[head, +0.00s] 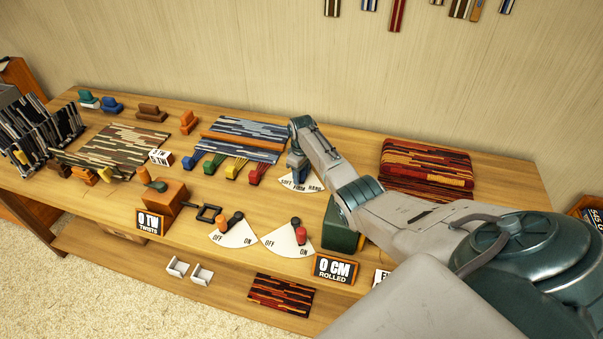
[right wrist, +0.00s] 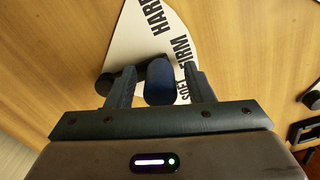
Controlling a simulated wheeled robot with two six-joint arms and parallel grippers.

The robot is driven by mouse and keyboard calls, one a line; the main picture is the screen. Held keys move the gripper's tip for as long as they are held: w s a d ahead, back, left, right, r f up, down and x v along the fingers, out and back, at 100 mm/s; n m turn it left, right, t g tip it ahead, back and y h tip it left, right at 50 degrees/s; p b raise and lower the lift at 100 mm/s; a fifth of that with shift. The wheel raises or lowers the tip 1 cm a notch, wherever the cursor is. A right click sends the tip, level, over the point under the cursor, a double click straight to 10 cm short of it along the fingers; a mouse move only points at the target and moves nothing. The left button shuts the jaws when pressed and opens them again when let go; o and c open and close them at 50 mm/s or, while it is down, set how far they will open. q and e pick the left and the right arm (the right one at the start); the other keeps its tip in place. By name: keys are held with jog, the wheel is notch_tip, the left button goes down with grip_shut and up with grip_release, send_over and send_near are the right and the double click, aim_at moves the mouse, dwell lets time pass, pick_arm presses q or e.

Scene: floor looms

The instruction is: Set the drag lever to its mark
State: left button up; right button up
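The drag lever has a blue knob (right wrist: 160,82) and stands over a white fan-shaped dial (head: 300,183) lettered SOFT, FIRM and HARD. In the right wrist view the knob lies near the words SOFT and FIRM on the dial (right wrist: 140,40). The exact setting is hard to tell, and no separate mark is clear. My right gripper (head: 297,167) is down at the dial. Its two fingers (right wrist: 160,88) stand on either side of the knob, with a narrow gap showing on each side. My left gripper is not in view.
Two more dials lettered OFF and ON, one with an orange knob (head: 222,226) and one with a red knob (head: 301,236), stand nearer the front edge. A folded red textile (head: 430,165) lies right of my arm. A patterned blue-grey textile (head: 240,133) lies left of the gripper.

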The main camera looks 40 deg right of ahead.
notch_tip(320, 180, up, 11)
jog(key=shift+f+b, duration=0.1)
jog(key=shift+b, duration=0.8)
